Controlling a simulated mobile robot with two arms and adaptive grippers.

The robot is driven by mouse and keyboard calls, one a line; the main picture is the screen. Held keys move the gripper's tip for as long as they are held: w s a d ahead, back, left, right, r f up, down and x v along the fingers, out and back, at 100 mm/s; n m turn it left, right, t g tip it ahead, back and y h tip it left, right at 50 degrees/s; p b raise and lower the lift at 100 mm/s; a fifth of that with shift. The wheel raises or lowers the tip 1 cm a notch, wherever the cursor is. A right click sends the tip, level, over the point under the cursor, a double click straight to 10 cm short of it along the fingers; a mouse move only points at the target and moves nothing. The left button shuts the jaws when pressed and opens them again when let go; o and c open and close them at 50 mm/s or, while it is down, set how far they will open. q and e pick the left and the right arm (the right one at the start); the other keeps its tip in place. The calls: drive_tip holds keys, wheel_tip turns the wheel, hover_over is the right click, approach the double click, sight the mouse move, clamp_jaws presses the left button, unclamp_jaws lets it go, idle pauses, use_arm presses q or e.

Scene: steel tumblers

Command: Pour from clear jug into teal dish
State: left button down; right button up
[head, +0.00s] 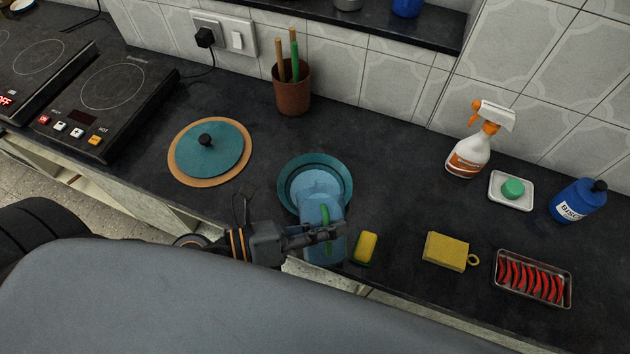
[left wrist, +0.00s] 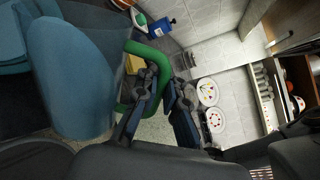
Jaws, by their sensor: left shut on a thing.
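The clear jug (head: 312,240), bluish and see-through with a green handle, is tilted at the counter's front edge, its mouth end over the teal dish (head: 346,178). My left gripper (head: 338,232) is shut on the green handle. In the left wrist view the jug (left wrist: 68,80) is at the left, its handle between the fingers of my left gripper (left wrist: 160,88). Part of the teal dish (left wrist: 12,45) shows at that view's left edge. A paler blue area shows inside the dish; I cannot tell liquid from jug there. My right gripper is out of view.
A yellow-green sponge (head: 366,247) lies just right of the jug. A teal lid (head: 225,158) on a round board lies left. A brown utensil pot (head: 292,92) stands behind.

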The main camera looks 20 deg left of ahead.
use_arm(q)
drive_tip(key=shift+w+a+r+n+p, duration=0.15)
drive_tip(key=shift+w+a+n+p, duration=0.1)
drive_tip(key=shift+w+n+p, duration=0.3)
drive_tip(key=shift+w+a+r+n+p, duration=0.2)
drive_tip(key=shift+w+n+p, duration=0.2)
drive_tip(key=shift+n+p, duration=0.15)
idle(2.8)
drive_tip(key=s+f+m+b, duration=0.1)
drive_tip(key=b, duration=0.1)
drive_tip(key=s+d+f+m+b, duration=0.1)
drive_tip(key=m+b, duration=0.1)
drive_tip(key=b, duration=0.1)
drive_tip(key=shift+s+d+f, duration=0.15)
drive_tip(key=shift+s+f, duration=0.05)
drive_tip(key=shift+s, duration=0.2)
drive_tip(key=s+d+f+m+t+b, duration=0.1)
drive_tip(key=s+d+m+t+b, duration=0.1)
drive_tip(key=s+m+b, duration=0.4)
drive_tip(key=shift+s+d+f+m+h, duration=0.2)
drive_tip(key=shift+d+f+m+h, duration=0.15)
drive_tip(key=shift+d+m, duration=0.45)
drive_tip(key=shift+a+r, duration=0.1)
drive_tip(key=shift+a, duration=0.05)
